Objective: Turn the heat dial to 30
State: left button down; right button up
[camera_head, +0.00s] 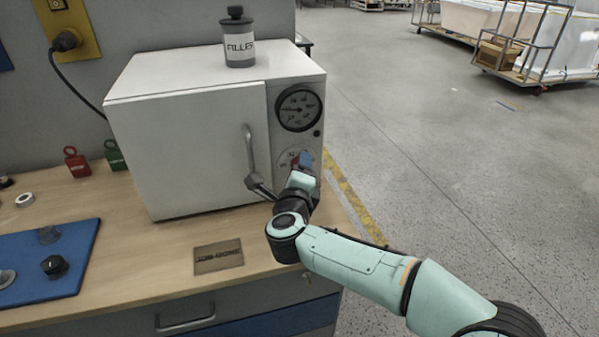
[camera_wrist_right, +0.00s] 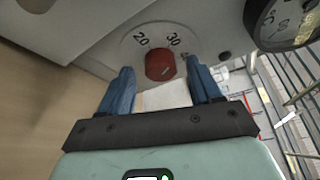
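The heat dial is a red round knob (camera_wrist_right: 160,65) on a pale scale plate with the numbers 20 and 30, in the right wrist view. Its pointer setting is too small to tell. The dial sits on the front of the white oven (camera_head: 190,150), below a round gauge; in the head view my gripper mostly hides it. My right gripper (camera_wrist_right: 160,68) is open, its two blue fingers spread on either side of the red knob, with a gap to each side. It also shows at the oven's front panel in the head view (camera_head: 301,161). My left gripper is in neither view.
The oven door handle (camera_head: 250,150) stands out just left of my right wrist. The gauge (camera_head: 299,110) is above the dial. A grey filler bottle (camera_head: 238,38) stands on the oven. A blue mat (camera_head: 75,240) lies at the bench's left; open floor is right.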

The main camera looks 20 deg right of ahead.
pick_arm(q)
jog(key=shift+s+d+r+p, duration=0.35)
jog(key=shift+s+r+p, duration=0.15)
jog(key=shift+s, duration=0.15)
pick_arm(e)
jog(key=v, duration=1.3)
jog(key=shift+s, duration=0.15)
jog(key=shift+r, duration=0.1)
